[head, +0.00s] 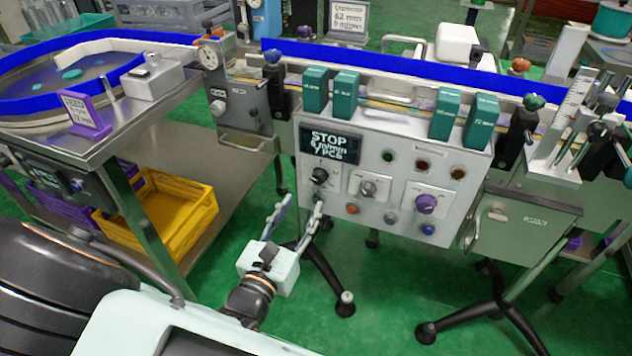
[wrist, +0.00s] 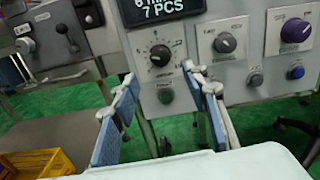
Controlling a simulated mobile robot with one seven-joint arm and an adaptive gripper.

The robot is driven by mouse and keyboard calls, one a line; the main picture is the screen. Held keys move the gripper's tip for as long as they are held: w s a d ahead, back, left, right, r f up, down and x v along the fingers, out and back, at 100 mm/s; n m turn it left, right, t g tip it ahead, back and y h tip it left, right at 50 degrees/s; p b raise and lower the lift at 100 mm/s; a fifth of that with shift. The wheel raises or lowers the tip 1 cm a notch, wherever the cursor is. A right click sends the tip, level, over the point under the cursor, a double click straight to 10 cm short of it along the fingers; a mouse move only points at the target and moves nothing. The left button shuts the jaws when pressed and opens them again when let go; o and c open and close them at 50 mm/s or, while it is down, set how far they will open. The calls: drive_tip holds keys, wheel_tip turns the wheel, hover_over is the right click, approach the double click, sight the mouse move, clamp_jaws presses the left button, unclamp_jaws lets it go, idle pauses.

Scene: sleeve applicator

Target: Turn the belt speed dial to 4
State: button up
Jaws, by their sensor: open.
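A black dial (head: 320,176) with a numbered ring sits below the display at the left of the grey control panel (head: 402,165). It also shows in the wrist view (wrist: 160,55); its label and exact setting are too small to read. A grey knob (head: 368,188) and a larger purple knob (head: 427,204) sit to its right. The display (head: 330,145) reads STOP and 7 PCS, with a blurred speed line between. My gripper (head: 301,204) is open and empty, in front of and below the black dial. In the wrist view its fingers (wrist: 162,82) stand apart, below the dial, not touching it.
A green button (wrist: 166,96) lies just below the black dial, between my fingertips in the wrist view. Several other buttons dot the panel. A yellow crate (head: 170,208) is on the lower shelf at left.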

sight(317, 180)
drive_tip(key=b+x, duration=0.2)
drive_tip(key=x, duration=0.6)
drive_tip(key=shift+w+d, duration=0.1)
drive_tip(key=shift+w, duration=0.2)
clamp_jaws()
drive_tip(key=shift+r+p, duration=0.1)
drive_tip(key=shift+p, duration=0.25)
